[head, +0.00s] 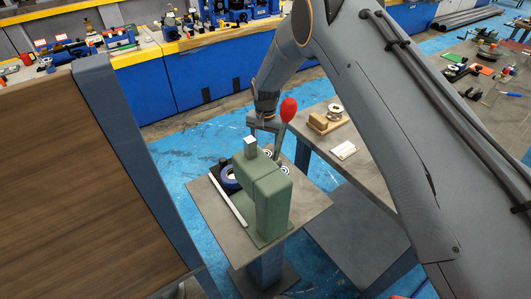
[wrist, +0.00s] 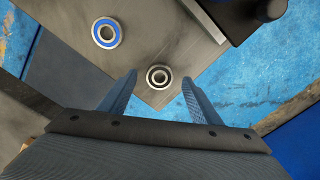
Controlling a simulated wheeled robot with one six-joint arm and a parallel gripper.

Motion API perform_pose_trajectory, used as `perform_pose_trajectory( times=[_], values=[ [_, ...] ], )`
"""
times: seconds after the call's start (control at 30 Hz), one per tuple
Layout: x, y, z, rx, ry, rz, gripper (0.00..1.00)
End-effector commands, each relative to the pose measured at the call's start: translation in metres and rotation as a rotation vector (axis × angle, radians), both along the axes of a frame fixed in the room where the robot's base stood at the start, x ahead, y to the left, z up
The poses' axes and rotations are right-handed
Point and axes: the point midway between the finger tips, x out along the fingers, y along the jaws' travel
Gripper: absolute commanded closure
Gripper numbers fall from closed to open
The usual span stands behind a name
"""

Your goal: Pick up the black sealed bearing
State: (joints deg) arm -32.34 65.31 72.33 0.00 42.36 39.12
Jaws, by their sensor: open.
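The black sealed bearing (wrist: 158,77) lies flat near a corner of a grey tabletop (wrist: 70,60) in the wrist view. It is a small ring with a dark seal and a bright inner rim. My gripper (wrist: 159,79) is open, and its two blue-grey fingers appear on either side of the bearing, with no contact visible. A larger blue-sealed bearing (wrist: 107,33) lies up and left of it. In the head view my gripper (head: 266,128) is above the small stand, partly hidden by my wrist. Two small rings show below it; I cannot tell which is the black one.
A green press (head: 270,200) with a red-knobbed lever (head: 288,109) stands on the small stand's top (head: 305,205), close to my gripper. A grey table (head: 375,155) with a wooden block (head: 319,122) is to the right. A wooden panel (head: 70,190) rises at left.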

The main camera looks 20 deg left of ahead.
Motion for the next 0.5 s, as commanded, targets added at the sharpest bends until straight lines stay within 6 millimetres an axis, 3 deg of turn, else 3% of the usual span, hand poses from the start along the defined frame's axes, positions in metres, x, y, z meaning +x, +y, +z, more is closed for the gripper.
perform_pose_trajectory(
  times=[0.13,0.4,0.5],
  values=[
    [-0.0003,-0.0005,-0.0116,-0.001,0.001,0.000,0.42],
    [0.0005,-0.0003,-0.0141,0.000,0.000,0.000,0.42],
    [0.0004,-0.0002,-0.0141,0.000,0.000,0.000,0.56]
  ],
)
